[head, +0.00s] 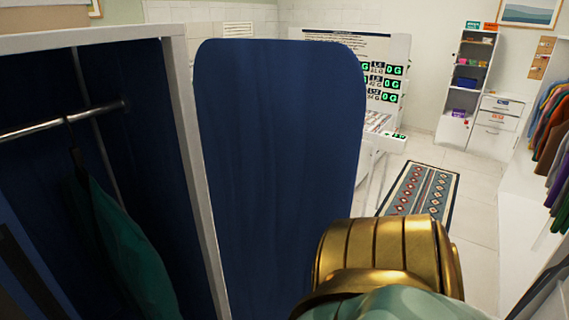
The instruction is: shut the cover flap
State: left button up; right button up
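The cover flap (280,160) looks to be the tall dark blue panel with rounded top corners in the middle of the head view. It stands upright and open, just right of the wardrobe's pale front edge (195,170). Its lower right part is hidden behind a gold, ribbed rounded part, which seems to be mine. The wardrobe's dark blue inside shows open at the left. Neither of my grippers can be made out in this view.
Inside the wardrobe, a green garment (125,245) hangs from a metal rail (65,122). A patterned rug (420,195) lies on the tiled floor behind the flap. A shelf unit (468,90) stands at the back, and colourful clothes (555,125) hang at the right.

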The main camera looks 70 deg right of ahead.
aim_at(281, 122)
jog(key=k+l+u, duration=0.1)
jog(key=k+l, duration=0.2)
jog(key=l, duration=0.2)
jog(key=k+l+u, duration=0.1)
jog(key=k+l, duration=0.25)
jog(key=l, duration=0.15)
jog(key=k+l+u, duration=0.1)
jog(key=k+l, duration=0.2)
jog(key=l, duration=0.15)
jog(key=i+l+u, duration=0.1)
jog(key=l, duration=0.6)
jog(key=l+u, duration=0.15)
jog(key=l, duration=0.55)
jog(key=k+j+u, duration=0.1)
jog(key=k+j, duration=0.1)
